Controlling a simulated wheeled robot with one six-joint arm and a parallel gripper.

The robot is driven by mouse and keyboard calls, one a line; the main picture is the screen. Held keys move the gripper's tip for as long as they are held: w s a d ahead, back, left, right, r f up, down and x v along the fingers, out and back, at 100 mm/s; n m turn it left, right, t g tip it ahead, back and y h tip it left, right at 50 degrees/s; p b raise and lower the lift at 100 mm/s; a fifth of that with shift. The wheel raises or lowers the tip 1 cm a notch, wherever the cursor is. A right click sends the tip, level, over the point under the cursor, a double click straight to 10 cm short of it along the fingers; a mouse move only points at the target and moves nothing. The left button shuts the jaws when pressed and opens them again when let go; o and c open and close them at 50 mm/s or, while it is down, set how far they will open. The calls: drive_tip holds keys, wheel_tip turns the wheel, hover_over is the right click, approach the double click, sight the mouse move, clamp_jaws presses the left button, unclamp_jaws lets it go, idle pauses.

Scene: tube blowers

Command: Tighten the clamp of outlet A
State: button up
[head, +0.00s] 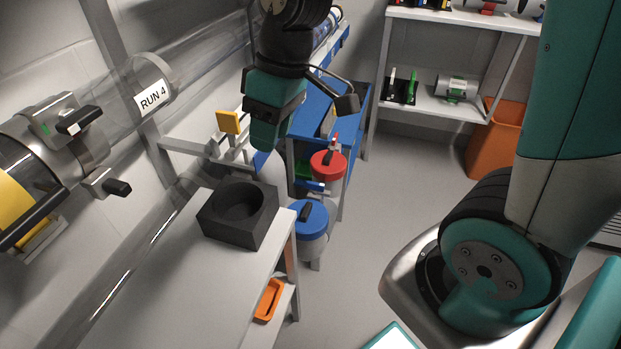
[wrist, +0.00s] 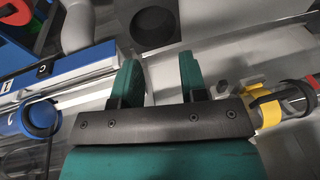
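My gripper (head: 264,135) hangs in the upper middle of the head view, above and beyond the dark block. In the wrist view its two teal fingers (wrist: 158,78) stand apart with nothing between them. No label for outlet A is readable in either view, so I cannot tell which clamp is its own. Nearer on that line is a metal fitting (head: 75,135) with black-handled latches (head: 75,122) and (head: 118,187). My gripper is well apart from it.
A dark block with a round hollow (head: 238,213) stands on a pale bench (head: 165,285). An orange tray (head: 269,299) sits lower. Blue-lidded (head: 309,216) and red-lidded (head: 328,164) containers stand behind. A shelf (head: 440,101) and orange bin (head: 494,140) are at the back. Middle floor is clear.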

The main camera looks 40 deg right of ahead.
drive_tip(key=w+d+f+h, duration=0.1)
drive_tip(key=w+d+f, duration=0.6)
drive_tip(key=w+d, duration=0.25)
drive_tip(key=h, duration=0.2)
approach(316, 183)
drive_tip(key=shift+n+g, duration=0.3)
drive_tip(key=f+b, duration=0.1)
drive_tip(key=f, duration=0.1)
drive_tip(key=f+b, duration=0.1)
drive_tip(key=f, duration=0.2)
drive_tip(key=f+b, duration=0.1)
drive_tip(key=f, duration=0.2)
drive_tip(key=shift+w+f+b, duration=0.25)
drive_tip(key=shift+b, duration=0.15)
drive_tip(key=shift+f, duration=0.45)
clamp_jaws()
